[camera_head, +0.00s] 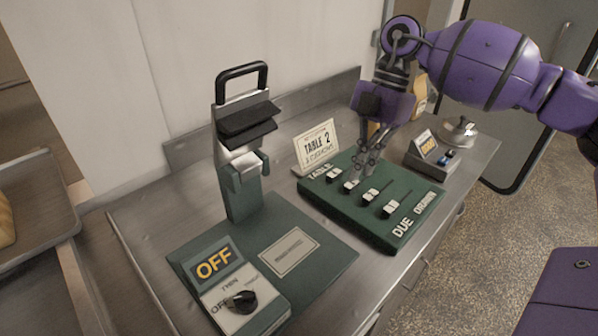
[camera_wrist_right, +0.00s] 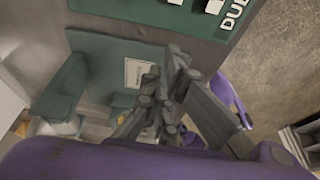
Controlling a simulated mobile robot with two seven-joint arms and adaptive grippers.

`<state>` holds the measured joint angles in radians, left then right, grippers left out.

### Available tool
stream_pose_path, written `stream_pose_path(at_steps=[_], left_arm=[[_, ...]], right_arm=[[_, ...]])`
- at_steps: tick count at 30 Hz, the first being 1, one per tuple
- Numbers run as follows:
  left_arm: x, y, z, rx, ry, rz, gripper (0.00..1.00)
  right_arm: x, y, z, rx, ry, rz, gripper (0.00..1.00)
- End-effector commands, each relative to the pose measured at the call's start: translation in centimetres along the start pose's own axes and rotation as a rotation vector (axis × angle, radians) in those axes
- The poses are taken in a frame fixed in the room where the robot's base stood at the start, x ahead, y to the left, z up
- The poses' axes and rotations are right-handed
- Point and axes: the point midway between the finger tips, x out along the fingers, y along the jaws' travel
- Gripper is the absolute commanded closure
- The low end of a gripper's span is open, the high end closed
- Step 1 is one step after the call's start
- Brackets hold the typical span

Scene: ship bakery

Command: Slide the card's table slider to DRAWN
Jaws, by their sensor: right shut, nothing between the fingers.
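The card (camera_head: 318,147) stands tilted at the back left of the green slider panel and reads TABLE 2, with a smaller line I cannot read for sure. The panel (camera_head: 320,199) has several white slider knobs in a row, each with a dark slot. The knob that seems marked 2 (camera_head: 370,195) sits at the DUE end of its slot, as does the front knob (camera_head: 389,210). DRAWN is printed at the other end. My right gripper (camera_head: 366,174) is shut and empty, over the panel close to the middle knobs; contact is unclear. It also shows in the right wrist view (camera_wrist_right: 160,100). My left gripper is out of view.
A green press-like device (camera_head: 240,185) with a black handle stands to the left. Its control box (camera_head: 228,285) reads OFF and has a black knob. A small display box (camera_head: 432,158) and a silver bell (camera_head: 459,132) stand to the right. The steel counter (camera_head: 150,225) is bare at the left.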

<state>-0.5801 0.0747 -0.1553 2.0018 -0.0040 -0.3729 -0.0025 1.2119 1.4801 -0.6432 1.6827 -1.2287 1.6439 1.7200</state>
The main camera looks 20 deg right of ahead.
Motion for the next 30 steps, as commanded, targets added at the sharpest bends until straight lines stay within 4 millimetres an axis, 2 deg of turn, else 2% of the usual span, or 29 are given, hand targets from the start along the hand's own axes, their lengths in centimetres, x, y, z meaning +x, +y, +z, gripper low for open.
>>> stream_pose_path(at_steps=[8, 15, 22, 24, 30], left_arm=[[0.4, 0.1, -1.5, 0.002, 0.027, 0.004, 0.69], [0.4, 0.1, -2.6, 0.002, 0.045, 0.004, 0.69], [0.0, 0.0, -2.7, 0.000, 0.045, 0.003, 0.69], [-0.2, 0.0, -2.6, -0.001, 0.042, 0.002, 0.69], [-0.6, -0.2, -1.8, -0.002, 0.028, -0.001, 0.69]], right_arm=[[1.2, -0.1, 0.0, -0.001, 0.003, -0.002, 1.00], [5.6, -0.1, -0.1, -0.002, 0.004, -0.002, 1.00], [10.4, 0.0, -0.2, -0.004, 0.004, -0.001, 1.00], [9.4, 0.1, 1.3, 0.002, 0.000, 0.004, 1.00], [8.8, 0.1, 3.2, -0.001, 0.002, 0.003, 1.00]])
